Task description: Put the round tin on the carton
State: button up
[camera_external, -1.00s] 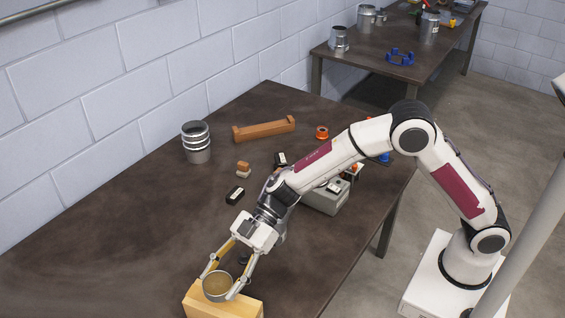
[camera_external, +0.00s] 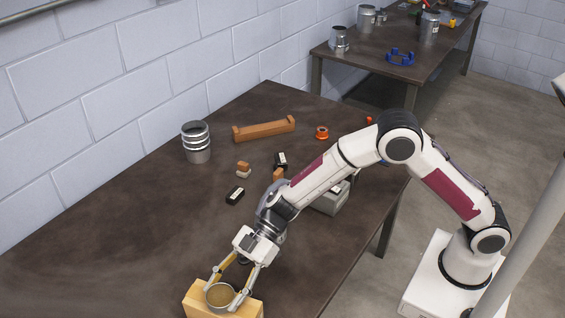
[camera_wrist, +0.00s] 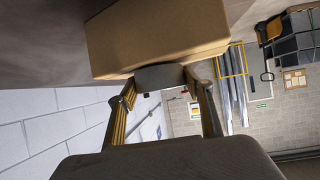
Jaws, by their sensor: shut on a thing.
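The round tin (camera_external: 220,296) is a short grey cylinder with a tan inside. My gripper (camera_external: 222,294) is shut on it, one finger on each side. The carton (camera_external: 196,302) is a yellow-tan box at the near edge of the view, and the tin is at its top. Whether the tin touches the carton's top cannot be told for sure. In the wrist view the tin (camera_wrist: 160,77) is a dark shape between my fingertips, right against the carton (camera_wrist: 150,35), and the fingers reach in from both sides.
Ridged metal duct pieces (camera_external: 196,142) stand stacked at the back left of the table. A grey box (camera_external: 330,201) is partly behind my arm. The left of the table is clear.

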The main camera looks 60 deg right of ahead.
jog(key=shift+f, duration=0.15)
jog(key=o, duration=1.2)
jog(key=shift+f, duration=0.1)
jog(key=shift+d+r, duration=0.1)
jog(key=shift+r, duration=0.15)
jog(key=v, duration=1.1)
jog(key=shift+s+d+r, duration=0.1)
jog(key=shift+d+r, duration=0.05)
jog(key=shift+d, duration=0.2)
